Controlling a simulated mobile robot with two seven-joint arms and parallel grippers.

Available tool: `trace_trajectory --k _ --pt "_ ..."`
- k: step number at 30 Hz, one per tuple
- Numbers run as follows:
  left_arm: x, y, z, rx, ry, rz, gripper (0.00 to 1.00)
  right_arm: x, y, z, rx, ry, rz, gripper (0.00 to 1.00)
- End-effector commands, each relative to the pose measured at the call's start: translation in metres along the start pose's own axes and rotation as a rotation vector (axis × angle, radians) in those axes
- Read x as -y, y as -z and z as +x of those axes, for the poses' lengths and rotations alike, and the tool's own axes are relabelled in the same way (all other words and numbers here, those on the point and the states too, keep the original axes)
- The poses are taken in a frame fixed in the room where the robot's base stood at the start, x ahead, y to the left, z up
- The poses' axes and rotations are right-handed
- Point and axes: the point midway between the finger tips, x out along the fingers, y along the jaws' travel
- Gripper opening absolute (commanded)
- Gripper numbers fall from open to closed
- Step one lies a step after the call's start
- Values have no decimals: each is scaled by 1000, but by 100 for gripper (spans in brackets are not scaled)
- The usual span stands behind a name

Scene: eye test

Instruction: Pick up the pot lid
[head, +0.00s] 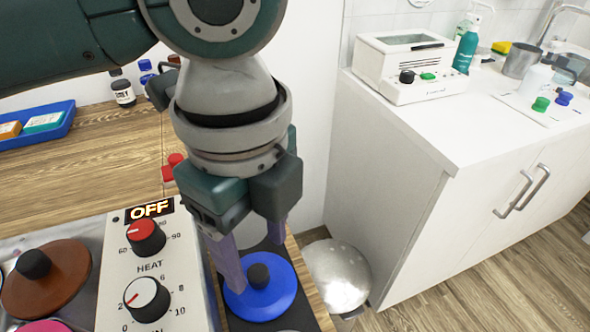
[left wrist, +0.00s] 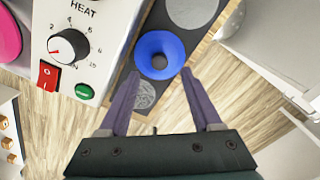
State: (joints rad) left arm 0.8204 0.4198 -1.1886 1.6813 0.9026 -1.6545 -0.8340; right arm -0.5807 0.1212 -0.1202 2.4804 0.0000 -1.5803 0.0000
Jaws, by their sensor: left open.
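A round blue lid (head: 265,296) with a black knob (head: 258,276) lies flat on a dark strip beside the heater box. It also shows in the left wrist view (left wrist: 146,42). A brown lid (head: 60,285) with a black knob sits at the far left, with part of a pink one below it. Which of these is the pot lid, I cannot tell for sure. My left gripper (head: 257,267) points down at the blue lid, open and empty, its fingers on either side of the knob in the head view. Whether they touch the lid is unclear. My right gripper is out of view.
The heater box (head: 168,262) with dials and an OFF display stands left of the blue lid. A blue tray (head: 62,124) and small bottles stand behind on the wooden table. A metal dome (head: 338,275) and white cabinet (head: 385,190) are to the right.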

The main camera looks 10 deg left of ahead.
Motion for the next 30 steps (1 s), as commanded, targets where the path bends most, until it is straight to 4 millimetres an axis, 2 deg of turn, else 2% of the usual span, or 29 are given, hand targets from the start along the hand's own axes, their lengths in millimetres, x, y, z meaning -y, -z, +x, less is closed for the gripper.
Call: trace_trajectory --k 1,6,15,30 --pt "-2 -3 10 1 -5 -4 66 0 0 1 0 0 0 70" --pt "-1 -5 35 0 -3 -2 66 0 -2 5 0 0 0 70" --pt "-1 -5 40 1 1 -1 66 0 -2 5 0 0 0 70" --pt "0 -5 40 1 1 -1 10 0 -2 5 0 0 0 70"
